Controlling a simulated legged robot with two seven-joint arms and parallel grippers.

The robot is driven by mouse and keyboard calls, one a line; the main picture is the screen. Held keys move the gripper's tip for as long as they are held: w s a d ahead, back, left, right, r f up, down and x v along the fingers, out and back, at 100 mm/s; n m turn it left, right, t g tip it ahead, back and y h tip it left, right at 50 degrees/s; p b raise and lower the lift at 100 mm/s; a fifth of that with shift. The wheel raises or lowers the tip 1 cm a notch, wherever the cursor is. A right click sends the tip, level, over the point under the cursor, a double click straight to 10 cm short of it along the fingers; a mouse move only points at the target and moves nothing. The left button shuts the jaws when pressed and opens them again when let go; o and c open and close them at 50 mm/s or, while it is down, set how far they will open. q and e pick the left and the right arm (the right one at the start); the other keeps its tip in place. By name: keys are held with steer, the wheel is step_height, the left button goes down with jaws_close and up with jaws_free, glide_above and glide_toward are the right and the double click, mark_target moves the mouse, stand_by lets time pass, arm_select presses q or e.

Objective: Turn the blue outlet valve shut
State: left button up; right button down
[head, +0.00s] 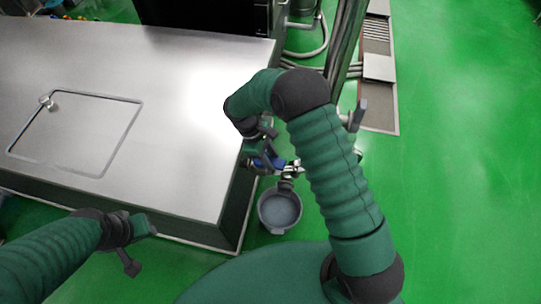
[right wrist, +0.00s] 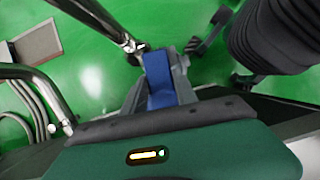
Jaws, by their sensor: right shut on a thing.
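The blue outlet valve handle (head: 268,162) is on a metal pipe fitting at the right side of the steel cabinet, partly hidden by my right gripper (head: 264,153). In the right wrist view the blue handle (right wrist: 158,80) lies between the grey fingers of my right gripper (right wrist: 160,88), which is shut on it. The exact angle of the handle against its pipe is hard to tell. My left gripper (head: 142,238) hangs in front of the cabinet at the lower left, away from the valve. Its finger opening is unclear.
A grey bucket (head: 263,213) stands on the green floor below the fitting. The steel cabinet top (head: 170,90) carries a square hatch outline (head: 73,133). Pipes (head: 345,50) rise behind the valve. A floor grate (head: 378,105) lies farther right; open floor surrounds it.

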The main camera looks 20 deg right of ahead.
mark_target(259, 169)
steer(key=m, duration=0.1)
steer(key=m+p, duration=0.1)
steer(key=m+g+y+p, duration=0.1)
steer(key=shift+s+a+r, duration=0.2)
steer(key=shift+s+a, duration=0.1)
steer(key=m+p, duration=0.1)
steer(key=m, duration=0.1)
steer(key=a+m+y+p, duration=0.1)
steer(key=m, duration=0.1)
steer(key=shift+s+f+m+g+y, duration=0.1)
steer(key=shift+s+m+g+y, duration=0.1)
steer(key=shift+m+g+y, duration=0.15)
steer(key=m+y+p, duration=0.1)
steer(key=m, duration=0.1)
steer(key=a+m+p, duration=0.1)
steer(key=m, duration=0.1)
steer(key=shift+a+m+y, duration=0.2)
steer(key=shift+m+y, duration=0.15)
steer(key=shift+w+a+f+m+t+y+p, duration=0.1)
steer(key=shift+a+m+t+y+p, duration=0.15)
steer(key=shift+m, duration=0.5)
steer(key=shift+w+a+r+m+t+y+p, duration=0.15)
steer(key=shift+m+y+p, duration=0.15)
steer(key=shift+m, duration=0.5)
steer(key=shift+w+a+f+m+t+y+p, duration=0.15)
steer(key=shift+a+m+y+p, duration=0.1)
steer(key=shift+m, duration=0.5)
steer(key=c, duration=1)
jaws_free()
steer(key=shift+o, duration=0.2)
